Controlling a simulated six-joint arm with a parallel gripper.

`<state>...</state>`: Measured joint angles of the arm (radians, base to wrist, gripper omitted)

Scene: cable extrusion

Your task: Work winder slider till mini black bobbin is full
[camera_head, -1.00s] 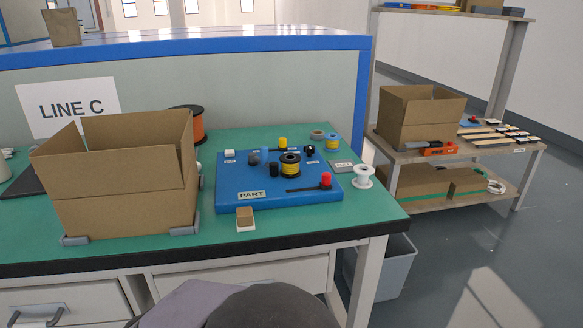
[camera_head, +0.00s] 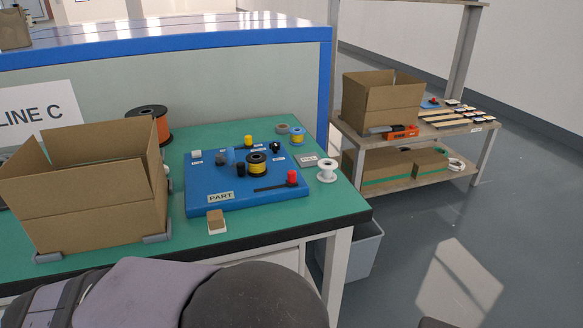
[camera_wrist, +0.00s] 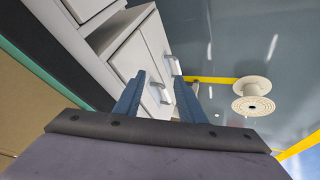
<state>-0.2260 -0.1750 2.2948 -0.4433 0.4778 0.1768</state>
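The blue winder board (camera_head: 207,183) lies on the green table in the head view. A black bobbin with yellow winding (camera_head: 257,165) stands near its middle, beside a small black cylinder (camera_head: 240,170). How full the bobbin is cannot be told. A red slider knob (camera_head: 292,177) sits at the right end of a dark slot. In the wrist view my gripper (camera_wrist: 160,76) is open, its two blue fingers apart with nothing between them. It points toward white drawers and the floor, away from the board. The head view shows my arm at the bottom, but not the fingers.
An open cardboard box (camera_head: 85,200) stands left of the board. A white empty spool (camera_head: 327,170) and a yellow-blue spool (camera_head: 297,137) are at the right. An orange spool (camera_head: 150,122) stands behind the box. A cream spool (camera_wrist: 253,97) shows in the wrist view. A shelf cart (camera_head: 415,145) stands right.

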